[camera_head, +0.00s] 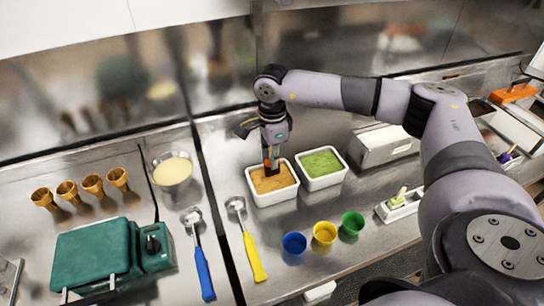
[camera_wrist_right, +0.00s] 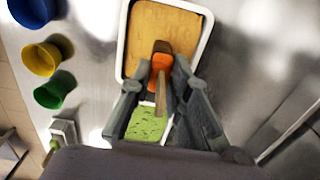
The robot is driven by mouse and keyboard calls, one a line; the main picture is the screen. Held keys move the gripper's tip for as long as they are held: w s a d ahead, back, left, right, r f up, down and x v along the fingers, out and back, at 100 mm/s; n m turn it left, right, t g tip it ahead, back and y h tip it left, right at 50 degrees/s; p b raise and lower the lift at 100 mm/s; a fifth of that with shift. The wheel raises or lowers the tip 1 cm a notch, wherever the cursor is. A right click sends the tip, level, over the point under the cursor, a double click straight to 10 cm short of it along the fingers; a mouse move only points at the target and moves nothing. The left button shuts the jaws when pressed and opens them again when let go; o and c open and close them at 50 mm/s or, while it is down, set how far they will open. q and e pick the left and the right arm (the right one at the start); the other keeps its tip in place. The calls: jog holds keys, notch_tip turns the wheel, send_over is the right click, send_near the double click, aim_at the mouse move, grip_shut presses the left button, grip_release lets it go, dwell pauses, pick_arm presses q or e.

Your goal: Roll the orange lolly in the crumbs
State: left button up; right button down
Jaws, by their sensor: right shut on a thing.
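The orange lolly (camera_wrist_right: 161,64) is in my right gripper (camera_wrist_right: 160,85), which is shut on its stick (camera_wrist_right: 161,93). Its tip is brown and is at the crumbs; I cannot tell how deep it goes. The brown crumbs (camera_head: 272,181) fill a white tub (camera_head: 276,199) on the counter, and they also show in the right wrist view (camera_wrist_right: 165,25). In the head view the right gripper (camera_head: 271,158) points down over the back of this tub. The left gripper is not in view.
A tub of green crumbs (camera_head: 322,163) stands close to the right of the brown one. Blue (camera_head: 294,243), yellow (camera_head: 325,233) and green (camera_head: 352,223) cups stand in front. Two scoops, one with a yellow handle (camera_head: 254,258), lie to the left. A grey metal box (camera_head: 385,147) stands to the right.

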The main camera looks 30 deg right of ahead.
aim_at(273, 171)
jog(key=shift+f+b, duration=0.5)
jog(key=shift+f, duration=0.1)
jog(key=shift+f+b, duration=1.85)
jog(key=shift+f, duration=0.45)
jog(key=shift+d, duration=0.1)
